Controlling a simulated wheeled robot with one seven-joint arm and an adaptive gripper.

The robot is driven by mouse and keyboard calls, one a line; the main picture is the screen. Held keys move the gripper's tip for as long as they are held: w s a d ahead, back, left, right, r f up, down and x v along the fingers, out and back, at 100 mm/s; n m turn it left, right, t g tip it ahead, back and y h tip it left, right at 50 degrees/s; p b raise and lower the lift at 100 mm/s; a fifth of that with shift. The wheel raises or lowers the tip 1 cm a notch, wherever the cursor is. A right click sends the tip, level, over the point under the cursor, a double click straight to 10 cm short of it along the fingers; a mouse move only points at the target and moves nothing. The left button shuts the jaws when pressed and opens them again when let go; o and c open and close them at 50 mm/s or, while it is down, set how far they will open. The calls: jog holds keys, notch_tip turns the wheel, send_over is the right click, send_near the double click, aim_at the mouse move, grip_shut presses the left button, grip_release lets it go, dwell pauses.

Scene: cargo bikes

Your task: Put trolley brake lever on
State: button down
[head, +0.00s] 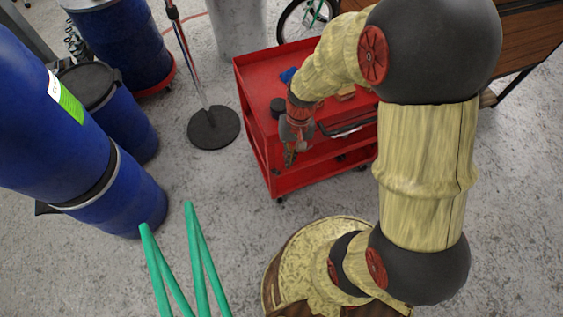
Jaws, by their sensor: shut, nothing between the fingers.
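The red trolley (249,88) stands on the concrete floor beyond my base, with an upper tray, a lower shelf and dark caster wheels. A caster (281,199) shows under its near left corner. A brake lever on it is too small to make out. My gripper (289,163) is shut and empty. It points down in front of the trolley's near left side, at about the height between the two shelves in the picture. I cannot tell whether it touches the trolley. My arm hides part of the trolley's right side.
Blue barrels (125,201) stand at the left. A pole on a round black base (213,128) stands left of the trolley. Green tubes (197,262) rise at the lower left. A wooden bench (525,40) is at the upper right.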

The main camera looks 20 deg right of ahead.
jog(key=w+f+m, duration=0.2)
jog(key=w+f, duration=0.1)
jog(key=f, duration=1.2)
jog(key=w+d+f+t, duration=0.2)
jog(key=w+d, duration=0.1)
jog(key=w, duration=0.5)
jog(key=shift+t+p, duration=0.3)
jog(key=shift+p, duration=0.05)
jog(key=shift+w+d+f, duration=0.1)
jog(key=shift+f, duration=0.1)
notch_tip(320, 180, down, 10)
jog(key=w+a+b, duration=0.1)
jog(key=b, duration=0.2)
jog(key=shift+w+r, duration=0.15)
jog(key=shift+w, duration=0.05)
jog(key=shift+s+b, duration=0.1)
jog(key=shift+b, duration=0.2)
jog(key=shift+s, duration=0.3)
